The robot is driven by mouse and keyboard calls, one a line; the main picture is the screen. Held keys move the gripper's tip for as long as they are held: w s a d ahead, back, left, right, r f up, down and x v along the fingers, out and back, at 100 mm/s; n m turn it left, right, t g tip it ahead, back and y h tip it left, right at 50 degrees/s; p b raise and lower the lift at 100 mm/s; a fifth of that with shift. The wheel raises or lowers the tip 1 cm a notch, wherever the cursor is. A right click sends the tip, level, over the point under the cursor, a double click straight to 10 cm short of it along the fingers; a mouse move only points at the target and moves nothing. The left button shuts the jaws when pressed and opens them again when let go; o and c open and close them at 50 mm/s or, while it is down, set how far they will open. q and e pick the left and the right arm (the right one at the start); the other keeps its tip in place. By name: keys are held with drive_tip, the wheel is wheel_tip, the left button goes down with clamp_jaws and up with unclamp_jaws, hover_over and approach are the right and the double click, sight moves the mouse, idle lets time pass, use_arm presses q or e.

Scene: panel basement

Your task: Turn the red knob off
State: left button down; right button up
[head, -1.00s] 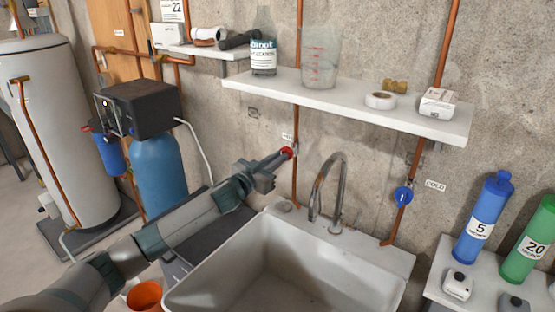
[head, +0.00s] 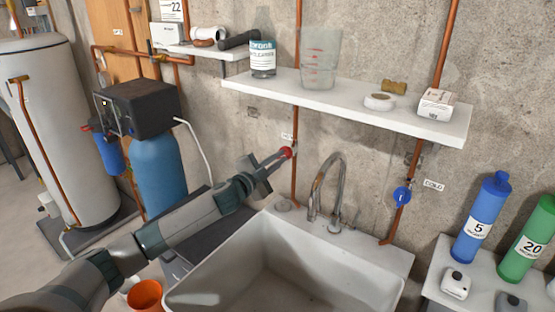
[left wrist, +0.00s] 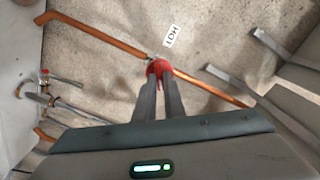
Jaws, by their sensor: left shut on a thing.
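The red knob (head: 286,152) sits on the copper pipe on the wall, left of and above the faucet. In the left wrist view the red knob (left wrist: 158,67) is at the fingertips, just below a HOT label (left wrist: 172,35). My left gripper (head: 279,156) reaches it from the lower left and is shut on it; the fingers hide part of the knob. In the left wrist view the two fingers (left wrist: 158,82) lie close together with their tips against the knob. My right gripper is not in view.
A white sink (head: 290,270) with a curved faucet (head: 324,185) lies below. A shelf (head: 345,105) with a bottle and a beaker runs above the knob. A blue knob (head: 402,195) is on the right pipe. An orange bucket (head: 145,296) stands at lower left.

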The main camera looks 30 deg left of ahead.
use_arm(q)
drive_tip(key=m, duration=0.7)
drive_tip(key=shift+f, duration=0.15)
drive_tip(key=shift+d, duration=0.1)
idle(0.4)
drive_tip(key=c, duration=1.8)
unclamp_jaws()
drive_tip(key=shift+c, duration=0.2)
drive_tip(key=shift+s, duration=0.15)
drive_tip(key=s+a+b, duration=0.2)
drive_tip(key=s+b, duration=0.4)
drive_tip(key=s, duration=1.1)
drive_tip(key=shift+a, duration=0.25)
